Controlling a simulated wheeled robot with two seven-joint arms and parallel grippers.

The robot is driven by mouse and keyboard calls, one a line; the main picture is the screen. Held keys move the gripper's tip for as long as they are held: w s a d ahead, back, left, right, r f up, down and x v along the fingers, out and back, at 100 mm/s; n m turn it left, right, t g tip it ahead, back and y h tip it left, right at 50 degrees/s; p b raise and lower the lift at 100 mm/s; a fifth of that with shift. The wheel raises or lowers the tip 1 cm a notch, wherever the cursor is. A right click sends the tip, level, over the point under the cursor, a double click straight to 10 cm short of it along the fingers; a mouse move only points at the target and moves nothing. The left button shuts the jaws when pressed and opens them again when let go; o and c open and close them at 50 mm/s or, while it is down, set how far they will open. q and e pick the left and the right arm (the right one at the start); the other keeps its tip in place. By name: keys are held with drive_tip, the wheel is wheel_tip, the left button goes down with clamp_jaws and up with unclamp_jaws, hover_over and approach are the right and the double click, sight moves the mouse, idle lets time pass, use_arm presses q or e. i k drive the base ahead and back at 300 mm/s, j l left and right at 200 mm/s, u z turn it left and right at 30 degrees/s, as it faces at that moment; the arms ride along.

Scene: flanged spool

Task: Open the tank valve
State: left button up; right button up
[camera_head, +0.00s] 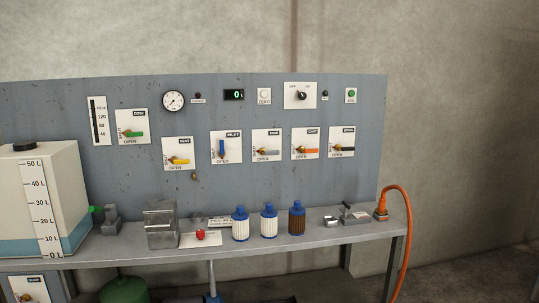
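A white tank (70,190) with a black cap and a litre scale stands at the left end of the bench, with a blue band at its bottom up to about 10 L. Below it, at the lower left edge, a white valve plate (38,284) carries a small dark label too small to read surely. An orange-red part (25,297) shows low on that plate, cut off by the picture's bottom edge, so its handle position cannot be told. Neither of my grippers is in view.
The grey wall panel (230,110) holds several lever valves; the blue lever (222,148) is upright, the others lie across. The bench (330,236) carries a metal box (160,224), a red knob (200,234) and blue-capped cartridges (269,222). An orange hose (406,235) hangs at right.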

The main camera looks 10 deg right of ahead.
sight(263, 150)
drive_tip(key=i+l+u, duration=0.3)
drive_tip(key=i, duration=0.25)
drive_tip(key=i+l+u, duration=0.35)
drive_tip(key=i, duration=0.2)
